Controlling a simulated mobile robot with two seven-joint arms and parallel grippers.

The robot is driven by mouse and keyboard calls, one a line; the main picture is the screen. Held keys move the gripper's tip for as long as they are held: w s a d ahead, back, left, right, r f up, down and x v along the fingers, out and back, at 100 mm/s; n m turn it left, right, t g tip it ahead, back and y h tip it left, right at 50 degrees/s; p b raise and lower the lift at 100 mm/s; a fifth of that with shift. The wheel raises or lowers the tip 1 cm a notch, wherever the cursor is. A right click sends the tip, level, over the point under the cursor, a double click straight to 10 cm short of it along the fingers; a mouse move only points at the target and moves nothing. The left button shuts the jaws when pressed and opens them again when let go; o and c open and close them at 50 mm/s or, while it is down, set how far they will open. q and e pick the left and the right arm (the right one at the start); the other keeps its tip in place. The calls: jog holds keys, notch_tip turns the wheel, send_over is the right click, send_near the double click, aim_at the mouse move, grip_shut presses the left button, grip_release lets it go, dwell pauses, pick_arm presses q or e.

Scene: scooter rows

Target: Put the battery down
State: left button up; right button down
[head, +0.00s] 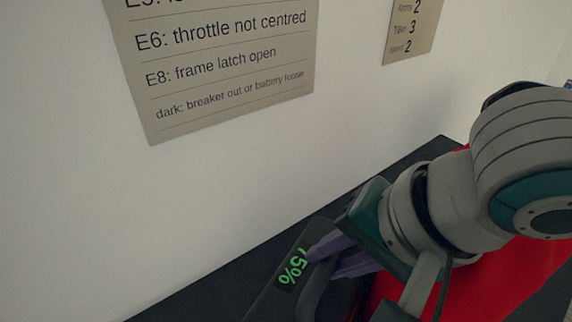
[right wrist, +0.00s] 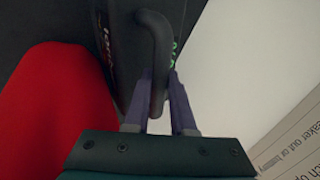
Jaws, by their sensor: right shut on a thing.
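The battery (head: 262,294) is a dark block with a green display that reads about 75%, its first digit partly covered by a finger. It is at the bottom of the head view, cut off by the lower edge. In the right wrist view the battery (right wrist: 122,62) shows its dark bar handle (right wrist: 158,45). My right gripper (head: 325,262) is shut on this handle, one purple finger on each side, and it also shows in the right wrist view (right wrist: 164,98). I cannot tell whether the battery touches the dark surface below it. My left gripper is not in view.
A dark surface (head: 222,282) runs along the white wall (head: 70,220). A red thing (head: 500,285) lies under my right arm and beside the battery in the right wrist view (right wrist: 55,115). A sign with error codes (head: 225,60) and a smaller sign (head: 412,28) hang on the wall.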

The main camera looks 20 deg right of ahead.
jog(key=shift+d+f, duration=0.2)
jog(key=shift+f, duration=0.15)
jog(key=c, duration=1.1)
grip_release()
jog(key=shift+s+f, duration=0.15)
jog(key=o, duration=0.3)
jog(key=shift+a, duration=0.15)
jog(key=shift+o, duration=0.2)
jog(key=shift+r, duration=0.2)
